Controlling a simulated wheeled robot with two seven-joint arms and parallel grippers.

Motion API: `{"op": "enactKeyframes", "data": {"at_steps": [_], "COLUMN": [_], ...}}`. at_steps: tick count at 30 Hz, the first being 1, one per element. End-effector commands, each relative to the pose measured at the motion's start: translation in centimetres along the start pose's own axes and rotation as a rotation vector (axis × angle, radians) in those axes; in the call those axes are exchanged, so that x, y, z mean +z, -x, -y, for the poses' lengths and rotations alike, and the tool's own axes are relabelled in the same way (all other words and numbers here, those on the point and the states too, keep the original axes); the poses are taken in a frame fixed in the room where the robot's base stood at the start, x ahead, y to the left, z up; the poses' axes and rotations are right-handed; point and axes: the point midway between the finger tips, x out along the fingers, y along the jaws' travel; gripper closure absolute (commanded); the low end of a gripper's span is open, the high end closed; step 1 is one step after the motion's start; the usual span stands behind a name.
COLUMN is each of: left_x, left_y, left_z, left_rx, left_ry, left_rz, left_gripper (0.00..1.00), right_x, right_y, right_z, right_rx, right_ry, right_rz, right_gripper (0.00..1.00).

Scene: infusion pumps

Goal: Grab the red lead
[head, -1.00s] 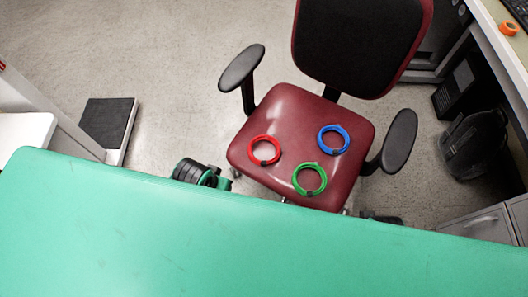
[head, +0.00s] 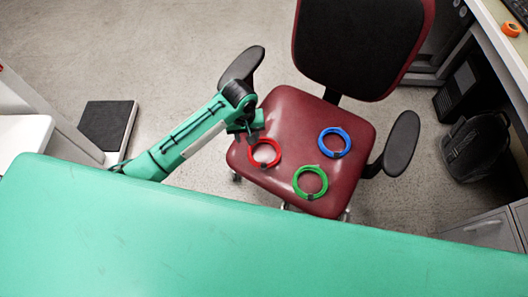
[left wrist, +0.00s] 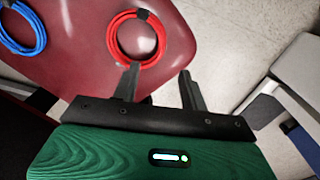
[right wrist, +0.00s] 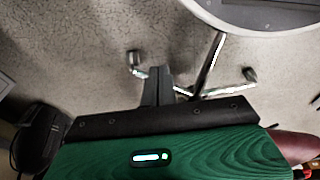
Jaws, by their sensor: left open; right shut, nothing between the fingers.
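The red lead (head: 265,165) lies coiled in a ring on the left part of the chair's dark red seat (head: 285,112). My left gripper (head: 256,132) is above the seat's left edge, at the upper left of the red lead. The left wrist view shows the red lead (left wrist: 160,42) just beyond my left gripper (left wrist: 158,82), which is open and empty. One fingertip overlaps the ring's lower edge in that picture; I cannot tell whether it touches. My right gripper (right wrist: 157,75) is shut and empty above the floor. It is out of the head view.
A green lead (head: 310,196) and a blue lead (head: 345,140) lie coiled on the same seat. The chair has a backrest (head: 360,40) and armrests, the right one (head: 401,143) clear of my arm. A green surface (head: 250,245) fills the foreground.

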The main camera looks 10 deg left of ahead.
Motion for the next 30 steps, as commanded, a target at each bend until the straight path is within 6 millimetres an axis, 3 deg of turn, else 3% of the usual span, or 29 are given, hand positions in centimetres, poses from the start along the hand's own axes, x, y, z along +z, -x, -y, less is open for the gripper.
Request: {"op": "enactKeyframes", "data": {"at_steps": [6, 16, 25, 30], "left_x": [-1.2, -1.1, -1.1, -0.8], "left_y": [-0.6, -6.7, -9.2, -11.9], "left_z": [0.3, 0.4, 0.4, 0.5], "left_rx": [-0.025, -0.025, -0.024, -0.025], "left_ry": [0.042, 0.041, 0.041, 0.040], "left_rz": [0.005, 0.007, 0.005, 0.005], "left_gripper": [0.56, 0.56, 0.56, 0.56], "right_x": [0.5, -1.0, -1.4, -2.0], "right_y": [-0.9, 1.4, 2.6, 3.8], "right_z": [0.1, 0.4, 0.5, 0.6], "right_rx": [-0.002, -0.006, -0.008, -0.010], "right_ry": [0.000, -0.004, -0.006, -0.008], "right_rz": [0.004, -0.002, 0.000, -0.004], "right_gripper": [1.00, 1.00, 1.00, 1.00]}}
